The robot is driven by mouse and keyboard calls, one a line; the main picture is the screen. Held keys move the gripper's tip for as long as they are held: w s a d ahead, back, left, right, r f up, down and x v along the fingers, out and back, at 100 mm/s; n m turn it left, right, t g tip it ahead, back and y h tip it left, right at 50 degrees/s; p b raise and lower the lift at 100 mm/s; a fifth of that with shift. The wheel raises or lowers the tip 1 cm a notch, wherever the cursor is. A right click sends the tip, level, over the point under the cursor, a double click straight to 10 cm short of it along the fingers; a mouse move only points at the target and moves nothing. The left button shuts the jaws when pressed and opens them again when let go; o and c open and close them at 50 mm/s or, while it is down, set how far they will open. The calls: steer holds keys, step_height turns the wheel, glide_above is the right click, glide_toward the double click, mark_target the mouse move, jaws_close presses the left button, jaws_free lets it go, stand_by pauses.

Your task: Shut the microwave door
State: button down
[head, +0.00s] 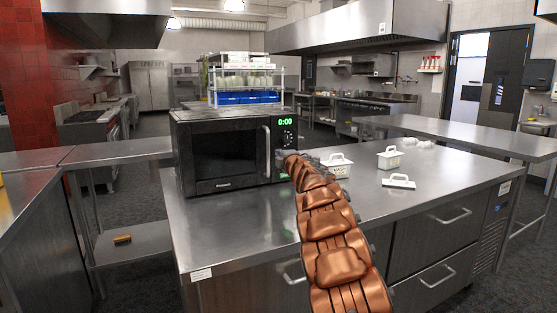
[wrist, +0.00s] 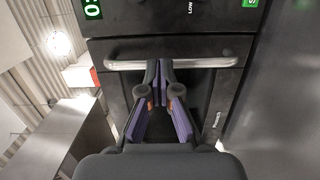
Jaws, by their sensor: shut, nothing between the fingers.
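The black microwave (head: 222,150) stands on the left part of the steel counter, its green display reading 0:00. Its door (head: 225,152) looks flush or nearly flush with the front; I cannot tell whether it is latched. The silver door handle (head: 267,152) is upright on the door's right side. In the wrist view the handle (wrist: 125,65) runs across the picture. My gripper (wrist: 165,66) is shut and empty, its fingertips at the middle of the handle; contact is unclear. In the head view my arm hides most of the gripper.
On the steel counter (head: 245,225), right of my arm, are a white container (head: 338,168), another white container (head: 389,159) and a white lid (head: 398,182). The counter in front of the microwave is clear. A rack with blue bins (head: 247,98) stands behind.

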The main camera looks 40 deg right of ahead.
steer(key=b+v, duration=0.2)
steer(key=v, duration=0.7)
stand_by(0.4)
steer(key=shift+s+f, duration=0.1)
steer(key=shift+s, duration=0.05)
